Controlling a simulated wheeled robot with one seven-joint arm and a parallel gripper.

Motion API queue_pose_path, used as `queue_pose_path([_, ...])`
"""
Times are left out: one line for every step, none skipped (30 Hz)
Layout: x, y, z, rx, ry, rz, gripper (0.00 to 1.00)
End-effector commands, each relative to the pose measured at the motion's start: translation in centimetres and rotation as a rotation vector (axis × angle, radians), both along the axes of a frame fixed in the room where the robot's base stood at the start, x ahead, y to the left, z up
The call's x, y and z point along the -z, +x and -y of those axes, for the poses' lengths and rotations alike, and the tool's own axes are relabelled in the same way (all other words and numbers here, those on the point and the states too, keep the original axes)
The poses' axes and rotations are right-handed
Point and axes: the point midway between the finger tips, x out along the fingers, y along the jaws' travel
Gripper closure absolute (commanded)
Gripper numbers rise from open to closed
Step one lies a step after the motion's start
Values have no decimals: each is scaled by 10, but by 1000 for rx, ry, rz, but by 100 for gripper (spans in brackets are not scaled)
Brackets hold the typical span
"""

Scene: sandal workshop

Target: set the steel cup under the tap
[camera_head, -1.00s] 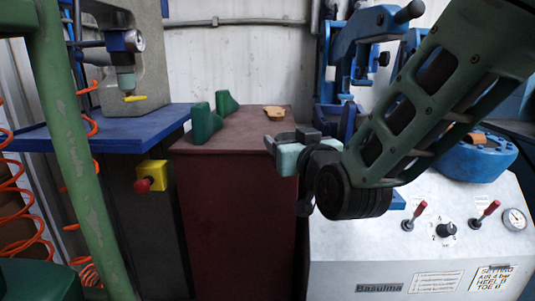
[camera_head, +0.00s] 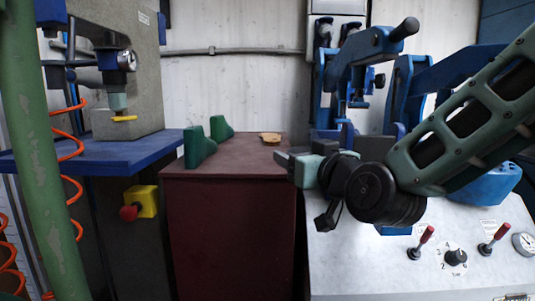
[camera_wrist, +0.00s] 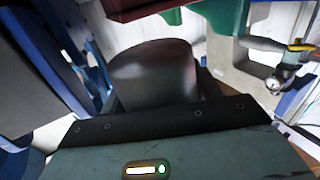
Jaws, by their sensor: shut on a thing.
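My gripper (camera_head: 288,160) is in front of the dark red cabinet, near its right edge, its tips pointing left. In the wrist view a dark, shiny, rounded thing, which looks like the steel cup (camera_wrist: 155,78), sits against my gripper, and my gripper is shut on it. The cup's far side and mouth cannot be made out. In the head view it is not clearly seen. What looks like the tap (camera_head: 118,104), a pale nozzle with a yellow lever, hangs above the blue table at the left, well apart from my gripper. It also shows in the wrist view (camera_wrist: 286,70).
The dark red cabinet (camera_head: 228,215) carries two green blocks (camera_head: 198,146) and a small tan piece (camera_head: 270,138). The blue table (camera_head: 100,157) has free room in front of the nozzle. A green post (camera_head: 38,170) and orange hose stand left. A blue-and-grey machine (camera_head: 370,262) stands right.

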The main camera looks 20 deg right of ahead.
Motion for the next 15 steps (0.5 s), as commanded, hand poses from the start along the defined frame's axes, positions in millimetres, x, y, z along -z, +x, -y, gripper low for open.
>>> queue_pose_path([-5,5,-1,2,-8,-1,60])
queue_pose_path([-5,8,-1,3,-9,-1,60])
queue_pose_path([-5,12,-1,4,-9,-1,60])
queue_pose_path([-5,15,-2,2,-9,-1,60])
queue_pose_path([-5,18,-2,2,-9,-2,60])
queue_pose_path([-5,21,-2,0,-9,-3,60])
queue_pose_path([-5,24,-3,-1,-10,-3,60])
queue_pose_path([-8,26,-3,2,-11,0,60])
queue_pose_path([-10,28,-4,6,-13,3,60])
queue_pose_path([-11,30,-4,9,-13,5,60])
queue_pose_path([-12,31,-5,10,-14,7,60])
queue_pose_path([-13,33,-5,12,-16,10,60])
queue_pose_path([-13,35,-5,13,-16,11,60])
queue_pose_path([-13,37,-6,13,-17,12,60])
queue_pose_path([-14,38,-6,14,-18,12,60])
